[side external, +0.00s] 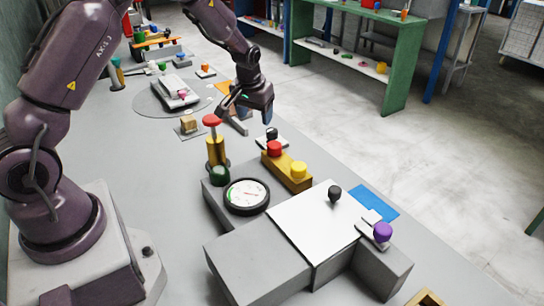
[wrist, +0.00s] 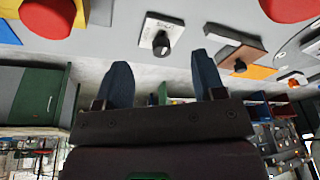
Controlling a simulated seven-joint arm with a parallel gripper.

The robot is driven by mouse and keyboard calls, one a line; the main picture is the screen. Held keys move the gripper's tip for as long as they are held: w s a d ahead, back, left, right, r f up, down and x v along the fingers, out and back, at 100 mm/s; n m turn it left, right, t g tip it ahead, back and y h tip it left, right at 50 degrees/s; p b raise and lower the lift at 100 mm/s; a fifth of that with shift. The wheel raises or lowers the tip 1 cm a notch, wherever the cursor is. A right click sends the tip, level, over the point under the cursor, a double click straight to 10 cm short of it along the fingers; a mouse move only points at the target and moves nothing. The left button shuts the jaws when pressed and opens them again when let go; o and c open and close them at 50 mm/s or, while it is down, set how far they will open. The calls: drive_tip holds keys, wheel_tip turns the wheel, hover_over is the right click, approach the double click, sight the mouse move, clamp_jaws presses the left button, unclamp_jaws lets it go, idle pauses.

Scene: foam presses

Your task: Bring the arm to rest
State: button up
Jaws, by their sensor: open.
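My gripper (side external: 247,112) hangs over the far side of the grey workbench (side external: 130,135), beyond the red-topped yellow post. Its dark fingers are spread apart. In the wrist view the two blue-grey fingers of my gripper (wrist: 162,72) stand well apart with nothing held between them. A black knob on a white plate (side external: 271,134) is close by in the side view; that plate also shows beyond the fingertips in the wrist view (wrist: 155,27). Whether the gripper touches anything below is not clear, but it looks raised above the bench.
The yellow post with red top (side external: 216,150), round gauge (side external: 246,196), mustard button block (side external: 285,171) and white panel (side external: 318,216) crowd the near bench. A purple knob (side external: 382,232) stands at right. A grey turntable (side external: 150,98) lies farther back. Open floor lies right of the bench.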

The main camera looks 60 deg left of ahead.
drive_tip(key=s+d+r+m+t+h, duration=0.1)
drive_tip(key=s+d+r+m, duration=0.2)
drive_tip(key=s+d+r, duration=0.5)
drive_tip(key=s+d+r+m+t, duration=0.2)
drive_tip(key=s+d+r, duration=0.6)
drive_tip(key=s+r, duration=0.5)
drive_tip(key=s+m, duration=0.1)
drive_tip(key=s, duration=0.3)
drive_tip(key=shift+s+d+r+h, duration=0.15)
drive_tip(key=shift+d+r+h, duration=0.2)
drive_tip(key=shift+d+h, duration=0.05)
